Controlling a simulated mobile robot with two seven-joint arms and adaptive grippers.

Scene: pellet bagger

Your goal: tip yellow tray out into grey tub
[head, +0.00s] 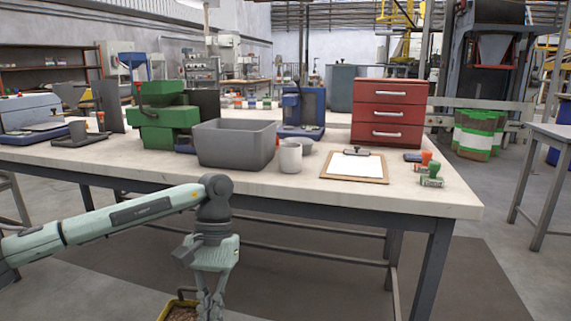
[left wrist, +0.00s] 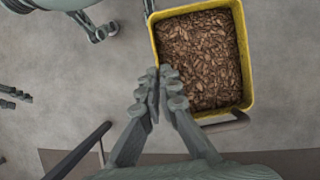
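The yellow tray (left wrist: 246,50) holds a bed of brown pellets in the left wrist view. In the head view only a corner of the tray (head: 163,312) shows at the bottom edge, below table height. My left gripper (left wrist: 160,82) is closed at the tray's left wall, with the wall seemingly pinched between its fingertips. In the head view the left gripper (head: 211,300) points down in front of the table and partly hides the tray. The grey tub (head: 235,145) stands upright on the table; its inner floor is hidden. Dark finger-like parts at the wrist view's left edge may be my right gripper (left wrist: 14,97).
A green machine (head: 163,122) stands left of the tub and a blue device (head: 302,108) behind it. A white mug (head: 290,158) stands close at its right. A clipboard (head: 355,166), stamps (head: 432,172) and red drawers (head: 389,112) are farther right. The table's front edge is clear.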

